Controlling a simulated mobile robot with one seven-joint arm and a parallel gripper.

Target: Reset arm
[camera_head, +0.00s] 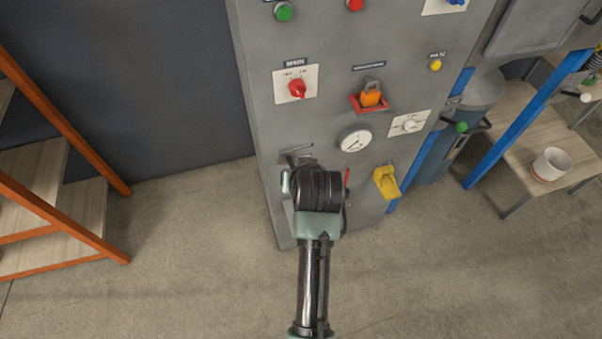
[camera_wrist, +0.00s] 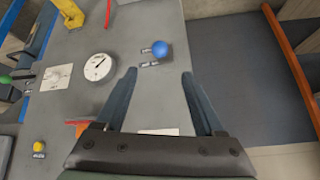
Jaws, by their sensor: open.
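My gripper (camera_wrist: 158,73) is open and empty in the wrist view, its two dark fingers apart and pointing at the face of the grey control cabinet (camera_wrist: 125,35). A round blue knob (camera_wrist: 161,50) shows just beyond the fingertips, between their lines; I see no contact with it. In the head view my arm reaches up from the bottom to the lower left of the same cabinet (camera_head: 325,40). There the arm hides the blue knob and most or all of the gripper.
The cabinet carries a red drain switch (camera_head: 297,89), an orange padlock (camera_head: 371,99), a dial gauge (camera_head: 355,139) and a yellow handle (camera_head: 386,182). An orange-framed shelf (camera_head: 65,215) stands left. A cup (camera_head: 552,164) stands on a bench at right. The floor between shelf and cabinet is clear.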

